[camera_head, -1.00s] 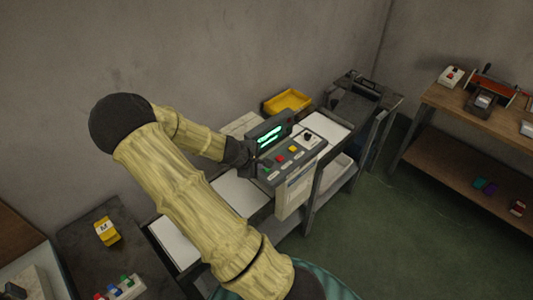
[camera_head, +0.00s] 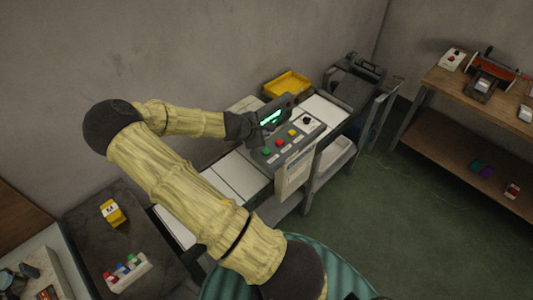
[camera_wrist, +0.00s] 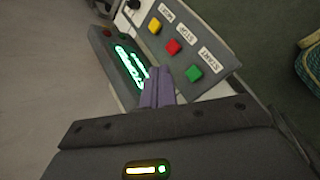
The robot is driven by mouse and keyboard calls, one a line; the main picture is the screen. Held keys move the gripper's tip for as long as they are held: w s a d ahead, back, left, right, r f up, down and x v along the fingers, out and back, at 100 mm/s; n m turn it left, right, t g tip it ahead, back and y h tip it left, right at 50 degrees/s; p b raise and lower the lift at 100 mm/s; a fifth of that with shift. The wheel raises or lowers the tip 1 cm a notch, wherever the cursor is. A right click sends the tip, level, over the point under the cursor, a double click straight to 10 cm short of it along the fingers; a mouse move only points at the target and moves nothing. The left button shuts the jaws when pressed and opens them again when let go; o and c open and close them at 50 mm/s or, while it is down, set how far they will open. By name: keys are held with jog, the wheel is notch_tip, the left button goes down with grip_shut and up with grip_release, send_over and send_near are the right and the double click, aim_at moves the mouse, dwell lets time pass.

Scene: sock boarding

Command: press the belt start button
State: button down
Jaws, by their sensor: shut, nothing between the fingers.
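The grey control panel carries a green button (camera_wrist: 194,73) labelled START, a red button (camera_wrist: 173,47) labelled STOP and a yellow button (camera_wrist: 154,25) in the wrist view. In the head view the green button (camera_head: 266,153) is the nearest of the row. My gripper (camera_wrist: 160,74) is shut and empty, its purple fingers together just left of the green button and apart from it in the picture. The height gap is hard to tell. In the head view its dark wrist (camera_head: 240,127) is at the panel's left end, the fingertips not clear.
A lit green display (camera_head: 271,118) stands along the panel's back, close to my gripper. A black knob (camera_head: 307,120) is at the panel's far end. A yellow bin (camera_head: 287,85) is behind. A workbench (camera_head: 452,88) is at right, with open floor between.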

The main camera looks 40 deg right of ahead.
aim_at(264, 153)
jog(key=shift+f+b, duration=2.5)
jog(key=shift+f, duration=0.85)
jog(key=shift+f, duration=0.1)
jog(key=shift+f+b, duration=0.3)
jog(key=shift+b, duration=0.1)
